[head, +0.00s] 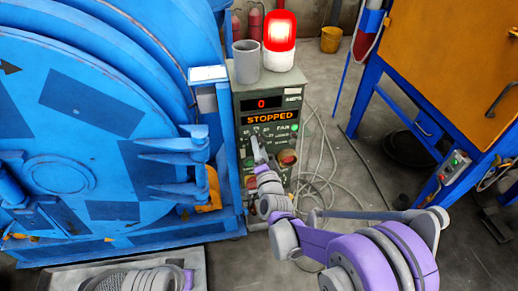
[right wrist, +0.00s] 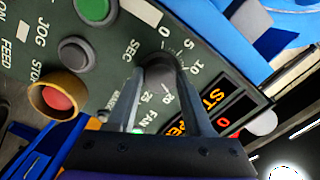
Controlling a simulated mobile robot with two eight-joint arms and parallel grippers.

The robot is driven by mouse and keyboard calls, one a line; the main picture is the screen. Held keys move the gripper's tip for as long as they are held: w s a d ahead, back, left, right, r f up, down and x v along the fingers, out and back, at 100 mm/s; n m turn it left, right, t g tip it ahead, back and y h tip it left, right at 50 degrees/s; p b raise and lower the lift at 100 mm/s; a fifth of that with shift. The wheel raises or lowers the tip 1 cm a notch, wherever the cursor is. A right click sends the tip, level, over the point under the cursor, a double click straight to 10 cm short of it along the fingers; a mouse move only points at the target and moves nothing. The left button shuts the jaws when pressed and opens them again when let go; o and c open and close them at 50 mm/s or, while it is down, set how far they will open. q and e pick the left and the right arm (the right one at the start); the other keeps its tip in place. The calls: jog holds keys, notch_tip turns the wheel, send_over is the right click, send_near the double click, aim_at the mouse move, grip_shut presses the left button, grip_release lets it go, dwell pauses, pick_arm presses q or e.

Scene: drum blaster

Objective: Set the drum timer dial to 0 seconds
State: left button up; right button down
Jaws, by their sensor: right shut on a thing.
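The drum timer dial (right wrist: 158,72) is a dark round knob on the green control panel (right wrist: 235,65). In the right wrist view, the numbers 0, 5, 10, 20 and 25 and the word SEC stand around it. My right gripper (right wrist: 160,75) has one finger on each side of the knob and is shut on it. In the head view my right gripper (head: 257,150) reaches the panel front just below the displays and covers the knob. I cannot tell which number the knob points to. The display (head: 262,103) reads 0 and the one below reads STOPPED. My left gripper is not in view.
A green button (right wrist: 92,8), a grey button (right wrist: 76,54) and a red button (right wrist: 58,96) in a yellow ring sit near the dial. A lit red beacon (head: 279,38) and a grey cup (head: 246,60) stand on the panel box. The blue drum machine (head: 75,150) is close on the left.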

jog(key=n+b, duration=0.1)
jog(key=n, duration=2.6)
jog(key=shift+n, duration=0.3)
dwell(0.3)
jog(key=shift+c, duration=1.6)
grip_release()
jog(key=shift+s, duration=0.1)
